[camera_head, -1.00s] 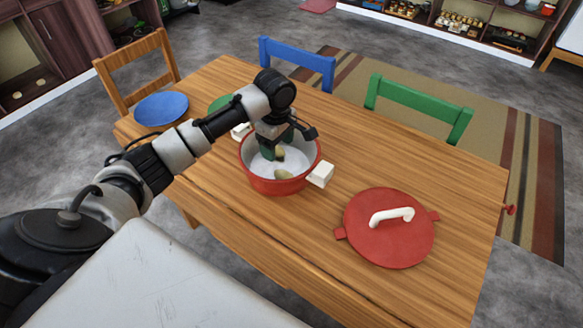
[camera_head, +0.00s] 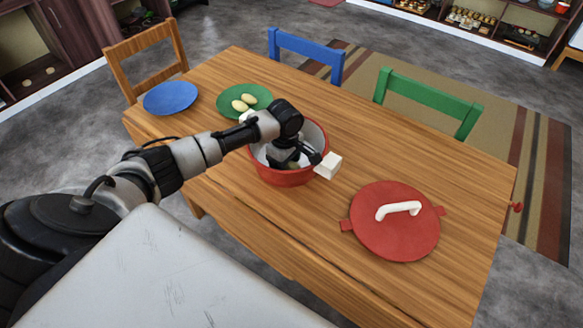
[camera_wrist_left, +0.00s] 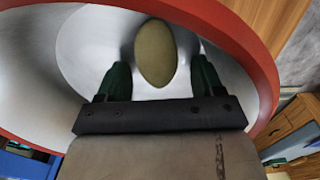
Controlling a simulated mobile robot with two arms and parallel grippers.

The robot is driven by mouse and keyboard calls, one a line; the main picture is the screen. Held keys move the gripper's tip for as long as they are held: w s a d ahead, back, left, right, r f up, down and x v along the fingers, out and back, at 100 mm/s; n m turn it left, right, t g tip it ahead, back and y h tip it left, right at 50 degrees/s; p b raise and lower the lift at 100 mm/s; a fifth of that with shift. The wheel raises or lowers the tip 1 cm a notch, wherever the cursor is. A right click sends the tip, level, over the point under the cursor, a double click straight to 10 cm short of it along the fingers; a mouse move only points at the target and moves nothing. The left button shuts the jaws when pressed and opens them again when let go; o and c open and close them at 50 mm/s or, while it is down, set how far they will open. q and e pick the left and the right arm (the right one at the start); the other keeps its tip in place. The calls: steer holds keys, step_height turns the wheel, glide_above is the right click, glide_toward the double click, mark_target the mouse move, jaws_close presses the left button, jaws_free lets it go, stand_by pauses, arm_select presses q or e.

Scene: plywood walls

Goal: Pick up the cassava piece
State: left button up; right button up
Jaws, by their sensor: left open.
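A pale yellow-green oval cassava piece (camera_wrist_left: 155,54) lies inside the red pot with a light grey inside. My left gripper (camera_wrist_left: 160,78) is open, with its green fingers on either side of the piece's lower end; I cannot tell whether they touch it. In the head view my left gripper (camera_head: 285,163) is down inside the red pot (camera_head: 277,177) and hides the piece. Two more yellowish pieces (camera_head: 244,103) lie on the green plate (camera_head: 262,93). My right gripper is not in view.
A red lid (camera_head: 393,235) with a white handle lies on the wooden table (camera_head: 440,178) right of the pot. A blue plate (camera_head: 170,98) is at the left. Chairs stand around the table.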

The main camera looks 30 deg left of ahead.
arm_select(q)
steer(key=c, duration=1)
steer(key=shift+r, duration=0.15)
